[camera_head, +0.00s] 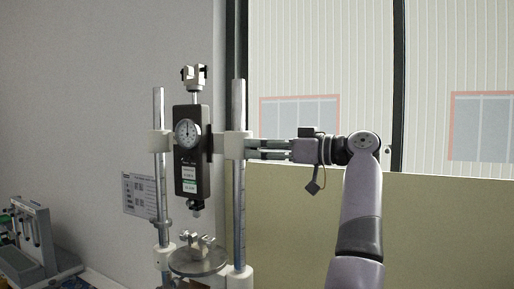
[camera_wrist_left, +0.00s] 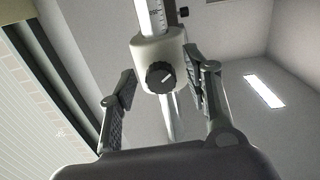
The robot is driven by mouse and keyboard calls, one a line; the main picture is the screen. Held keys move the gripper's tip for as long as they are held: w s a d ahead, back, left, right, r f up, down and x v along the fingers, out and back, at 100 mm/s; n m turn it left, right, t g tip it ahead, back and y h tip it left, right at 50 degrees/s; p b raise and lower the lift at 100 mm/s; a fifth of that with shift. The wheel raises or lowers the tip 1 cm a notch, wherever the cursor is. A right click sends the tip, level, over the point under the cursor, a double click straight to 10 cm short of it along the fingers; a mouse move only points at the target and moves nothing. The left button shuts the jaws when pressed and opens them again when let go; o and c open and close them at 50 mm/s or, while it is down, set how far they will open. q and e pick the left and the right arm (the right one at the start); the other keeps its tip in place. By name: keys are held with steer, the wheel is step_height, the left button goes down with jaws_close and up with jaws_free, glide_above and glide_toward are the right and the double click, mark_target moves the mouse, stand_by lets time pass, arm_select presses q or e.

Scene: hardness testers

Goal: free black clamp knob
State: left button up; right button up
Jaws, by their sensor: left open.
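The black clamp knob (camera_wrist_left: 160,77) is a round, ridged knob with a white line on its face. It sits on the front of a white clamp collar (camera_wrist_left: 158,49) around a graduated post. In the head view this clamp (camera_head: 234,145) is on the right post, and the knob itself is hard to make out. My left gripper (camera_head: 251,149) reaches the clamp from the right, fingers level. In the left wrist view my left gripper (camera_wrist_left: 163,88) is open, with one finger on each side of the knob and gaps on both sides. My right gripper is not seen.
A black force gauge (camera_head: 190,170) with a round dial hangs between the two posts. A round plate (camera_head: 198,261) with a small fixture lies below it. Another device (camera_head: 35,245) stands at the lower left. A window (camera_head: 320,80) is behind my arm.

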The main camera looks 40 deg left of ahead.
arm_select(q)
steer(key=shift+d, duration=0.15)
steer(key=shift+w+d, duration=0.1)
steer(key=shift+c, duration=1.3)
steer(key=c, duration=0.4)
jaws_close()
steer(key=shift+r+n, duration=0.1)
steer(key=shift+n, duration=13.6)
